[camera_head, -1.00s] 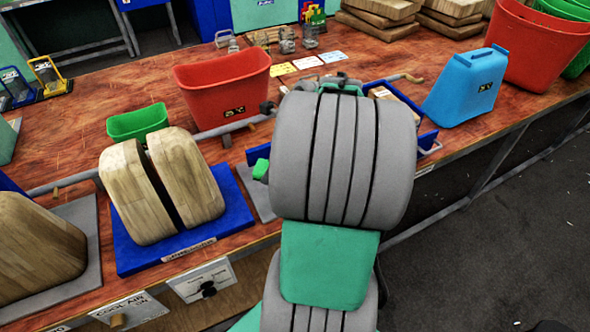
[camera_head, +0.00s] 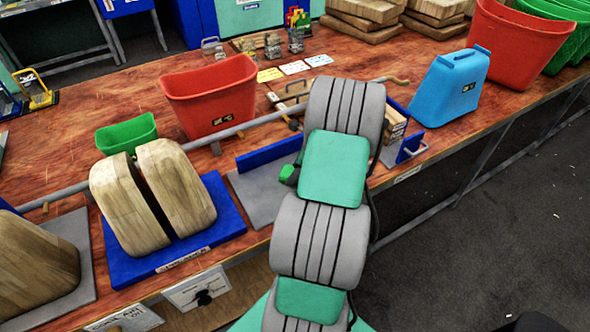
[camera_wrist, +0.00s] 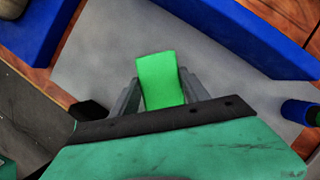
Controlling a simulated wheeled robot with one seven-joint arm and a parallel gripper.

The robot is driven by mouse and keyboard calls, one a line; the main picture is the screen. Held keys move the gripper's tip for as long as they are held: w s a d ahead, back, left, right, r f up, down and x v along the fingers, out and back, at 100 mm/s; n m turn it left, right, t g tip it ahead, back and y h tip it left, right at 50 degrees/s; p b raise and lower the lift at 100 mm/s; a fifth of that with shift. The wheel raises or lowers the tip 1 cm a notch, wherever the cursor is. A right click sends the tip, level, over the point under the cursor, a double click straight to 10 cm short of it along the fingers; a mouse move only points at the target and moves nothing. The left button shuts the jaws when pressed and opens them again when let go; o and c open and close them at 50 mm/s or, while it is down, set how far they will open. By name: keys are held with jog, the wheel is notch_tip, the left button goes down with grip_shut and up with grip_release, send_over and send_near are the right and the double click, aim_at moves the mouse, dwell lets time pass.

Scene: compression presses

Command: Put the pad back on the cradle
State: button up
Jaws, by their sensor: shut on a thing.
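My gripper (camera_wrist: 160,85) shows in the wrist view with its grey fingers shut on a bright green block (camera_wrist: 160,78), which I take to be the pad. It is over a grey plate (camera_wrist: 110,50); I cannot tell whether the block touches it. In the head view the grey plate (camera_head: 258,203) lies on the bench, with a blue rail (camera_head: 268,154) along its back. My arm hides its right part and my gripper there. The blue rail also shows in the wrist view (camera_wrist: 245,38). I cannot tell for sure which part is the cradle.
A split wooden block (camera_head: 130,208) stands on a blue base (camera_head: 225,215) left of the plate. A red bin (camera_head: 210,100) and a green bin (camera_head: 127,135) stand behind. A blue container (camera_head: 450,88) is at right. A grey pipe (camera_head: 245,124) crosses the bench.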

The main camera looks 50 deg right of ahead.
jog(key=shift+w+f, duration=0.1)
jog(key=shift+f, duration=0.05)
jog(key=o, duration=1.4)
jog(key=shift+o, duration=0.2)
jog(key=v, duration=1.2)
jog(key=w+a+r+n+g+h, duration=0.1)
jog(key=w+a+r+n, duration=0.2)
jog(key=a+n, duration=0.45)
jog(key=w+a+r+n, duration=0.3)
jog(key=w+a+n, duration=0.15)
jog(key=a, duration=0.65)
jog(key=s+a+n, duration=0.3)
jog(key=a+n, duration=0.3)
jog(key=s+a+r+n, duration=0.1)
jog(key=s+a+n, duration=0.2)
jog(key=a+n, duration=0.3)
jog(key=s+a+n+h, duration=0.1)
jog(key=s+a+n, duration=0.2)
jog(key=a+n, duration=0.3)
jog(key=shift+s+a+r+n+b, duration=0.25)
jog(key=shift+a+r+n+b, duration=0.15)
jog(key=shift+n+b, duration=0.1)
